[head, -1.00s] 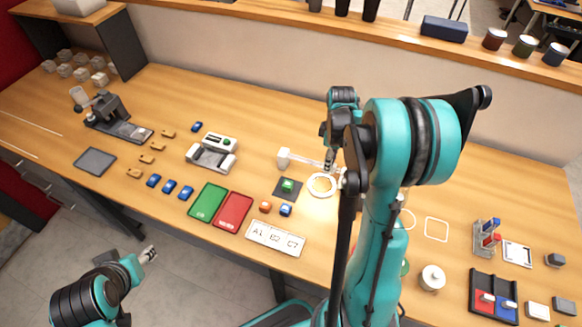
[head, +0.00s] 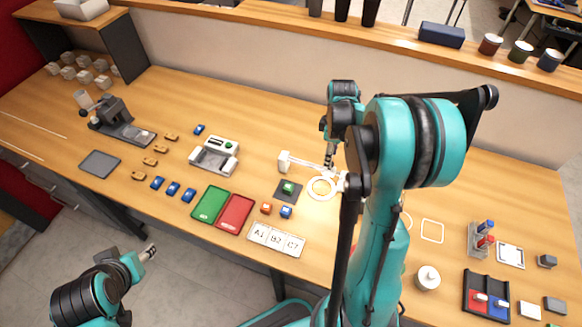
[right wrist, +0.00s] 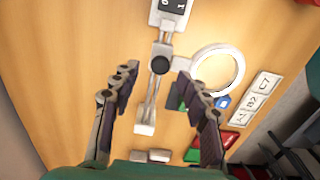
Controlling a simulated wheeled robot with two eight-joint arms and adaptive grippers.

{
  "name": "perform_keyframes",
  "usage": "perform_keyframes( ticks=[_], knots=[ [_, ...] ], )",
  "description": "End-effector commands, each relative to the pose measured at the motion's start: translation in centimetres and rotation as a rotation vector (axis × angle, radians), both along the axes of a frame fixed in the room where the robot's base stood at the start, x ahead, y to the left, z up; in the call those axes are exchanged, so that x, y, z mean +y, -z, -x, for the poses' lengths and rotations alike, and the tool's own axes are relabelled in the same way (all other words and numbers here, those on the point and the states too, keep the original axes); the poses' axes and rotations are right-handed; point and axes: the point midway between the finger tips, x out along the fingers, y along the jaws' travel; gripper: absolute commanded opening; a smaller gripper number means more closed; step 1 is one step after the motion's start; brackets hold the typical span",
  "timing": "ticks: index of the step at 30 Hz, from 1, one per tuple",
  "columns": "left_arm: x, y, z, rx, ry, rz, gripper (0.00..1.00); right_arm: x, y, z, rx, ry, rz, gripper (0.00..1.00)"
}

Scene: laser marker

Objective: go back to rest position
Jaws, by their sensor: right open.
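My right gripper (head: 329,164) hangs over the table beside a white ring-shaped magnifier (head: 322,188) on a jointed arm. In the right wrist view my right gripper (right wrist: 158,80) is open, its dark fingers spread with nothing held. The magnifier's arm and dark knob (right wrist: 160,65) show between and beyond the fingers, and its ring (right wrist: 218,70) is to the right; I cannot tell how close they are. My left gripper (head: 150,251) is off the table's front edge at the lower left, over the floor. It is too small to tell whether its fingers are open or shut.
Near the ring are a green button on a dark pad (head: 288,190), small orange and blue blocks, green (head: 210,204) and red (head: 235,214) trays and a label plate (head: 276,239). A white pot (head: 427,279) and racks stand right. My right arm hides part of the table.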

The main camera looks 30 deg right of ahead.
Motion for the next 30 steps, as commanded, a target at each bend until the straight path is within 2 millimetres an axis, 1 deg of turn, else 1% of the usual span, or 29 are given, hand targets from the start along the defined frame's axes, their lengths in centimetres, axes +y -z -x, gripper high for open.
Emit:
perform_keyframes(
  ticks=[1,3,7,23,26,29,30],
  knots=[
    [0.0,-0.7,0.0,0.0,0.0,0.0,0.47,0.0,-0.9,0.0,0.0,0.0,0.0,0.45],
    [0.0,-1.2,0.0,0.0,0.0,0.0,0.47,0.0,-1.6,0.0,0.0,0.0,0.0,0.45],
    [0.0,-1.9,0.0,0.0,0.0,0.0,0.47,0.0,-2.5,0.0,0.0,0.0,0.0,0.45],
    [0.0,-1.7,0.0,0.0,0.0,0.0,0.47,0.0,-2.5,0.0,-0.001,0.001,0.001,0.45],
    [0.0,-1.3,0.0,0.0,0.0,0.0,0.47,0.9,-2.8,0.1,-0.016,0.017,0.008,0.45],
    [0.0,-0.4,0.0,0.0,0.0,0.0,0.47,3.1,-3.7,0.4,-0.059,0.067,0.024,0.45],
    [0.0,0.2,0.0,0.0,0.0,0.0,0.47,4.4,-4.1,0.6,-0.085,0.095,0.032,0.45]
  ],
)
